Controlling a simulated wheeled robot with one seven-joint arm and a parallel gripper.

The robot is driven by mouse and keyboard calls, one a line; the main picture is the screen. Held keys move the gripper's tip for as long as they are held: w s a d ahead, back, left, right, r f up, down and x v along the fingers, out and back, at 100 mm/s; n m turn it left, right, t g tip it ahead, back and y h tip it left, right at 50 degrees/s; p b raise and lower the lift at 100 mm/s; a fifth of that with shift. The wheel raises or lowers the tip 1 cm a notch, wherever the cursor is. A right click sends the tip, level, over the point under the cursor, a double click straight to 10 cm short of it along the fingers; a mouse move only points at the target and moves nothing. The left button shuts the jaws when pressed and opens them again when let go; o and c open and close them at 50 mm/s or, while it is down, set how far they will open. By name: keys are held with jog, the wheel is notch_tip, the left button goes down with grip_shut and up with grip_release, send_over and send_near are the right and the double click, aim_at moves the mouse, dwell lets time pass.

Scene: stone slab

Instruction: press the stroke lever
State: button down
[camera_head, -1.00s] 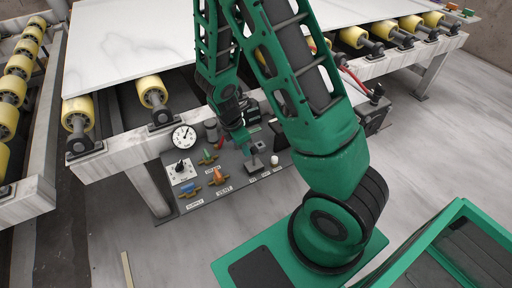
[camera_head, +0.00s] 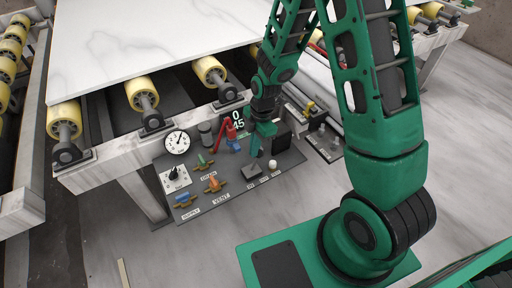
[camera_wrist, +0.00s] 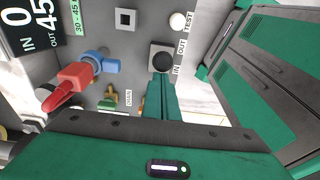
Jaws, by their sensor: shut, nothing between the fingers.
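No lever label that I can read says stroke. A red-handled lever with a blue joint (camera_wrist: 76,75) stands on the grey panel (camera_head: 225,196); it also shows in the head view (camera_head: 229,132), left of my gripper. My gripper (camera_wrist: 161,80) is shut and empty, pointing down at the panel, right of the lever. In the wrist view its tips are close to a dark round-topped block (camera_wrist: 162,57) by the IN label; I cannot tell whether they touch. In the head view my gripper (camera_head: 257,150) is above the panel's right part.
The panel carries a gauge (camera_head: 177,142), a dial (camera_head: 175,178), blue (camera_head: 183,197), orange (camera_head: 213,184) and green (camera_head: 203,160) valve handles, and a white knob (camera_head: 272,164). A display (camera_head: 235,122) stands behind. The slab (camera_head: 150,45) lies on rollers beyond. Floor in front is clear.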

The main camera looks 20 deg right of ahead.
jog(key=shift+d, duration=0.25)
jog(key=a+r, duration=0.3)
jog(key=r, duration=0.8)
jog(key=shift+s, duration=0.2)
jog(key=shift+r, duration=0.1)
dwell(0.3)
